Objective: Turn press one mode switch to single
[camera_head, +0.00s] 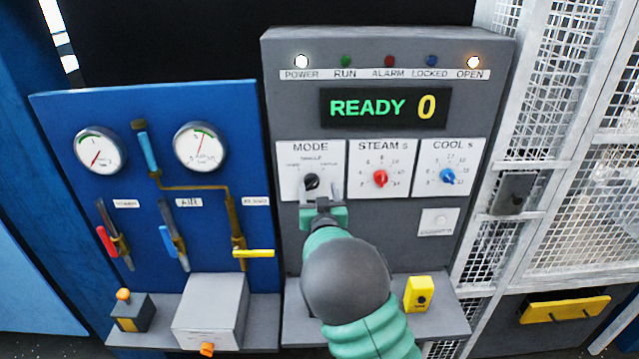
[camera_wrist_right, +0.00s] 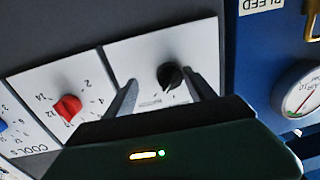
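The mode switch is a small black knob (camera_head: 312,181) on a white plate marked MODE, at the left of the grey press panel (camera_head: 480,95). A label above the knob appears to read SINGLE; the side labels are too small to read. My right gripper (camera_head: 314,197) is in front of the knob, with its fingers pointing at the plate. In the wrist view the black knob (camera_wrist_right: 171,76) shows between the two spread fingers of the right gripper (camera_wrist_right: 165,94). Contact and the exact pointer direction cannot be told. My left gripper is not in view.
A red STEAM knob (camera_head: 380,178) and a blue COOL knob (camera_head: 447,176) sit right of the mode plate. The display (camera_head: 384,108) reads READY 0. POWER and OPEN lamps are lit. A yellow box (camera_head: 418,293) stands on the ledge below. A blue gauge panel (camera_head: 100,190) is left.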

